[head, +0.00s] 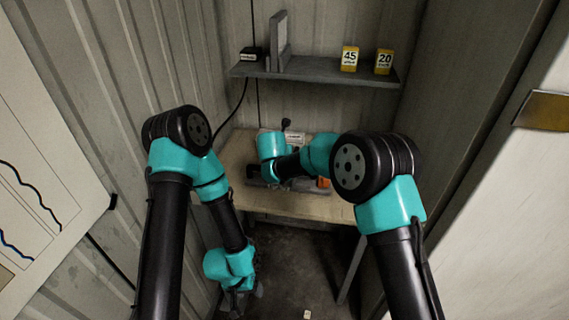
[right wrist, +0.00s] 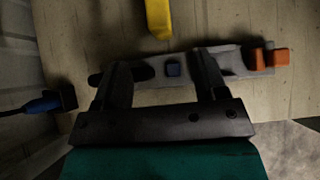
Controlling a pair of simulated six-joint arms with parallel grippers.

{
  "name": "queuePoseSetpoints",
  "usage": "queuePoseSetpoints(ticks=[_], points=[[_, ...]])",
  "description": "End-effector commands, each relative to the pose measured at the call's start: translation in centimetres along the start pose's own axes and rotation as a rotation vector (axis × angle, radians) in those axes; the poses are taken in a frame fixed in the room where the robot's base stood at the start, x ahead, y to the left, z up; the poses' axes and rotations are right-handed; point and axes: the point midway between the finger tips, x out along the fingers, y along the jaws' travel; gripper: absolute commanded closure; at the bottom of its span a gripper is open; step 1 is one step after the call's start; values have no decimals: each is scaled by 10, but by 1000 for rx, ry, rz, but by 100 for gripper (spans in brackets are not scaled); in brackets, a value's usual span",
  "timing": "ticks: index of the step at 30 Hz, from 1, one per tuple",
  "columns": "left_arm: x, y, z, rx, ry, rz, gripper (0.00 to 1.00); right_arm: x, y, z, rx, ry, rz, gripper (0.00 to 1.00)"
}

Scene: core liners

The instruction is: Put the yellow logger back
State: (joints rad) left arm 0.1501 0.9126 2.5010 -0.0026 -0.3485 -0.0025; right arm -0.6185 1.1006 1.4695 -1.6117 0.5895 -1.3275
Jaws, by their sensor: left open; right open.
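A yellow piece (right wrist: 158,18), perhaps the logger, lies on the table at the top of the right wrist view, cut off by the frame edge. My right gripper (right wrist: 163,72) is open. In the head view my right arm hides most of that spot. My left gripper (head: 236,294) hangs low at the left, in front of the table and below its top. It is open and looks empty.
A grey shelf (head: 320,72) on the back wall bears a grey upright bracket (head: 280,38), a black box (head: 250,54), and yellow-and-white blocks marked 45 (head: 349,59) and 20 (head: 384,62). The wooden table (head: 232,160) stands below. A blue plug (right wrist: 42,103) lies at its edge.

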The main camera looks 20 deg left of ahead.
Motion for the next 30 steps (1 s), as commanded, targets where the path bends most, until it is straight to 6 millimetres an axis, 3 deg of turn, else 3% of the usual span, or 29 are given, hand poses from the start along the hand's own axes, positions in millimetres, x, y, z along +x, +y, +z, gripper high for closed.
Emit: queuePoseSetpoints(ticks=[6, 15, 30], points=[[0, 0, 0, 0, 0, 0, 39, 38, 0, -1, 1, 1, -2, 34], [0, 0, 0, 0, 0, 0, 39, 78, 0, 0, 2, 0, 0, 34], [0, 0, 0, 0, 1, 0, 39, 85, 0, 0, 0, 0, 0, 34]])
